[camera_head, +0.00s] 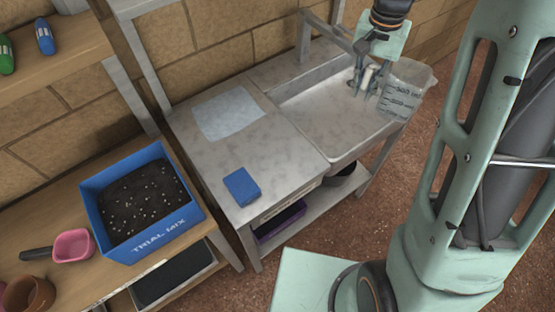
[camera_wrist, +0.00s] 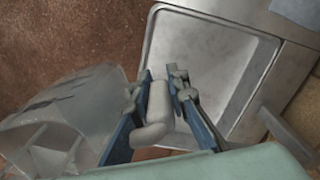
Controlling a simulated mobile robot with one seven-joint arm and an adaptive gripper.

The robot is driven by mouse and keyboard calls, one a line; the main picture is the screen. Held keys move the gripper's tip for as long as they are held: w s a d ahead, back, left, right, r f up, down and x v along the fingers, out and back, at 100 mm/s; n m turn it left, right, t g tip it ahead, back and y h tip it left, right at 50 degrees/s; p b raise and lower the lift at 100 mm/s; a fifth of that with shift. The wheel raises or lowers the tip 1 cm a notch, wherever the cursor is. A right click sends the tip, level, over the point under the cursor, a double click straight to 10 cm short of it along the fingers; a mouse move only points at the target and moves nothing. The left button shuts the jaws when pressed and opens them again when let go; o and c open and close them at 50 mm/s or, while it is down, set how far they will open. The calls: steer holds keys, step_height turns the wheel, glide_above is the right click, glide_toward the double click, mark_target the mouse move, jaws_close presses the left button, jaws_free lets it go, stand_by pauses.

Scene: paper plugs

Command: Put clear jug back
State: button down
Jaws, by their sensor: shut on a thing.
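The clear jug (camera_head: 405,90) with dark volume markings hangs at the right end of the sink, over its edge, in the head view. In the wrist view the jug (camera_wrist: 60,120) fills the lower left, and its pale handle (camera_wrist: 158,105) lies between the fingers. My gripper (camera_head: 368,84) is shut on the handle; in the wrist view the gripper (camera_wrist: 160,80) has one finger on each side of it. I cannot tell from these views whether the jug touches the sink rim.
The metal sink basin (camera_head: 325,112) looks empty. Left of it, the metal counter holds a pale sheet (camera_head: 228,112) and a blue block (camera_head: 241,187).

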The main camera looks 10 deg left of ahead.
steer(key=w+a+f+m+b, duration=0.2)
steer(key=a+f+m+b, duration=0.15)
steer(key=a, duration=0.35)
steer(key=w+a+f+m+b, duration=0.1)
steer(key=a+f+m+b, duration=0.1)
steer(key=a+b, duration=0.35)
steer(key=p, duration=0.1)
glide_above(260, 137)
steer(key=w+d, duration=0.1)
steer(key=d, duration=0.1)
steer(key=f, duration=0.7)
steer(key=shift+a+f, duration=0.2)
steer(key=shift+f, duration=0.2)
steer(key=shift+s+a+f, duration=0.25)
steer(key=shift+a+f, duration=0.05)
steer(key=shift+f, duration=0.2)
steer(key=f, duration=0.2)
steer(key=a+f, duration=0.1)
steer(key=shift+s+f, duration=0.35)
steer(key=shift+f, duration=0.35)
steer(key=shift+f, duration=0.1)
